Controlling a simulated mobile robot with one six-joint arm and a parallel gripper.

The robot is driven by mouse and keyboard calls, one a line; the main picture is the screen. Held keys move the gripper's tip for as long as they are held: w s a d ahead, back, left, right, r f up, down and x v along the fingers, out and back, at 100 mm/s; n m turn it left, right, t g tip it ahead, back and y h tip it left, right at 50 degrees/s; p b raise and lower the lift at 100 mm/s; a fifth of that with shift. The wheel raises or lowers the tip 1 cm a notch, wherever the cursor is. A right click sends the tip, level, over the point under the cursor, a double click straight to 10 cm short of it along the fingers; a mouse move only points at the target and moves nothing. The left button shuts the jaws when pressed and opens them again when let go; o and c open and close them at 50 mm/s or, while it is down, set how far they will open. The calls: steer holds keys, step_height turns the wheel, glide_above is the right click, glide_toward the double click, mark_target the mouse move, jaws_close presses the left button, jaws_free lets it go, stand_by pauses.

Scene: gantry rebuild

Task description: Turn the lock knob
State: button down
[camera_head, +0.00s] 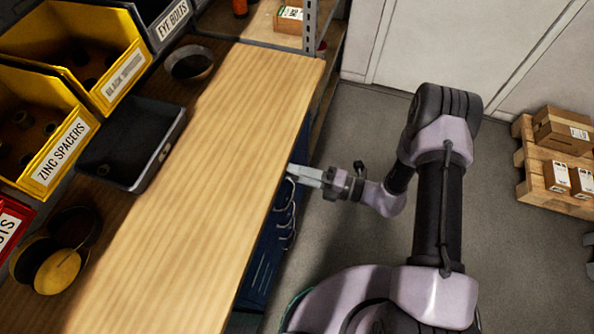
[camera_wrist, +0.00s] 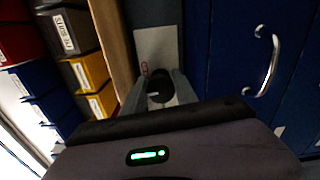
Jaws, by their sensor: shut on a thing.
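The lock knob (camera_wrist: 160,89) is a dark round knob on a light grey plate (camera_wrist: 155,45) in the wrist view. My gripper (camera_wrist: 159,78) has a finger on each side of the knob and is shut on it. In the head view my gripper (camera_head: 295,172) reaches left to the front of the workbench, just below the edge of its wooden top. The knob is hidden in the head view.
The wooden benchtop (camera_head: 200,180) lies above my gripper. A blue cabinet front (camera_head: 262,262) with metal handles is below it; one curved handle (camera_wrist: 270,62) shows right of the knob. Yellow bins (camera_head: 45,120) stand at left. A pallet with boxes (camera_head: 560,190) is at right.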

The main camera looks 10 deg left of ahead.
steer(key=shift+m, duration=0.5)
stand_by(0.3)
steer(key=c, duration=1)
jaws_free()
